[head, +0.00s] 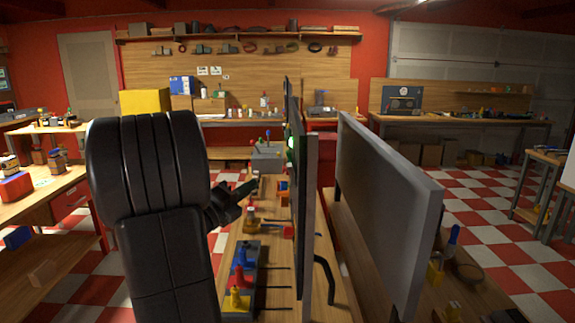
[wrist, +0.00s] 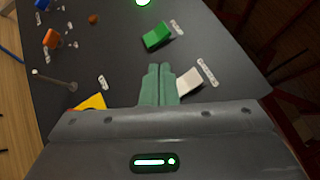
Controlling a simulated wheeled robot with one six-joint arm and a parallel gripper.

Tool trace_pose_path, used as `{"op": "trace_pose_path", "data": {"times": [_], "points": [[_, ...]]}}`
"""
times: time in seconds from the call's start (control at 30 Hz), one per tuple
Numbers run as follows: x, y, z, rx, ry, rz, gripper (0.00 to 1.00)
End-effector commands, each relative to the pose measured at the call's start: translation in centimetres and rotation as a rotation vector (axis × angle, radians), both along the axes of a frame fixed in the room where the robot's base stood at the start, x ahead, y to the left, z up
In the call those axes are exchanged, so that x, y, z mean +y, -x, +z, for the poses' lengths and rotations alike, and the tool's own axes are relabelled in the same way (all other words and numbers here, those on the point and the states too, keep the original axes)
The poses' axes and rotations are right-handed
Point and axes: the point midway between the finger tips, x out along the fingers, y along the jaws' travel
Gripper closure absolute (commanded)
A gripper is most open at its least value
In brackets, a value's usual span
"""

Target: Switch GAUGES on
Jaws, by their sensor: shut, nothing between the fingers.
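A dark upright panel (wrist: 120,60) fills most of the wrist view. On it are a green switch (wrist: 157,36) and a white switch (wrist: 189,81), each with a small label beside it. The label text is too small to read, so I cannot tell which is GAUGES. My gripper (wrist: 159,68) is shut and empty, its fingertips between the two switches, close to the white one's left side. Whether it touches the white switch I cannot tell. In the head view my gripper (head: 250,186) points at the panel (head: 308,180), seen nearly edge-on.
The panel also has an orange knob (wrist: 51,38), a metal lever (wrist: 58,80), a yellow part (wrist: 92,102) and a lit green lamp (wrist: 142,2). A second grey panel (head: 385,200) stands to the right. Coloured levers (head: 240,275) stand on the bench below my arm.

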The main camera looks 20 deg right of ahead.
Motion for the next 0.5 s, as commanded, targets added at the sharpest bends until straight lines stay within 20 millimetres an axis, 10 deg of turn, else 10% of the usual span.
{"op": "trace_pose_path", "data": {"times": [0.5], "points": [[-5.6,1.6,2.6,-0.001,-0.001,-0.002,1.0]]}}
